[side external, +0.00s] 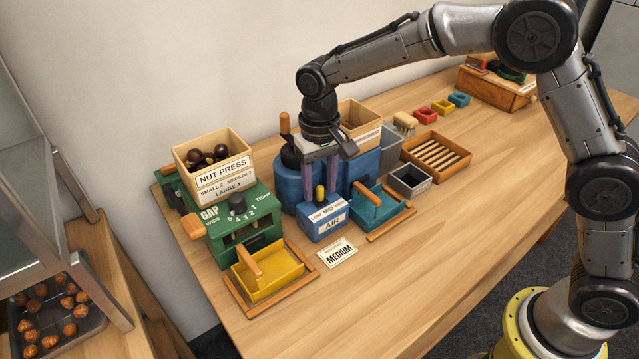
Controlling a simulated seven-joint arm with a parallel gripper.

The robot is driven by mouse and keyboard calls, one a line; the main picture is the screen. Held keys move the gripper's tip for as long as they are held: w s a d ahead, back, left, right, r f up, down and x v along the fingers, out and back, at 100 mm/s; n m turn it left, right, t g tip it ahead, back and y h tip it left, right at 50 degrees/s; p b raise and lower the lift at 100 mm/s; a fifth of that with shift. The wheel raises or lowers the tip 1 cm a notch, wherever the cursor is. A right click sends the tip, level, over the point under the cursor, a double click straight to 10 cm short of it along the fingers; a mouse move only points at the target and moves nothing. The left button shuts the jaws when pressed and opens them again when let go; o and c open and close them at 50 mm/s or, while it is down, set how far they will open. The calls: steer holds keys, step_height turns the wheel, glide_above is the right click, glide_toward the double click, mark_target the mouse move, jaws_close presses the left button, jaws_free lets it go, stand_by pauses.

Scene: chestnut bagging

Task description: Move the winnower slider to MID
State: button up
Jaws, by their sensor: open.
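The blue winnower (292,182) stands at the middle of the table. Its front box (312,235) is marked AIR, with a LOW, MID, HIGH scale. My gripper (321,198) points straight down over the box, open, with one purple finger on each side of the knob. I cannot tell whether either finger touches it.
The green nut press (250,208) with its yellow tray (285,273) is at left. A MEDIUM card (338,254) lies in front of the winnower. A teal tray (372,208), grey bin (410,181) and slatted crate (437,154) stand to the right. The front of the table is clear.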

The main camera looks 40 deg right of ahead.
mark_target(319, 187)
step_height(319, 187, up, 14)
stand_by(0.6)
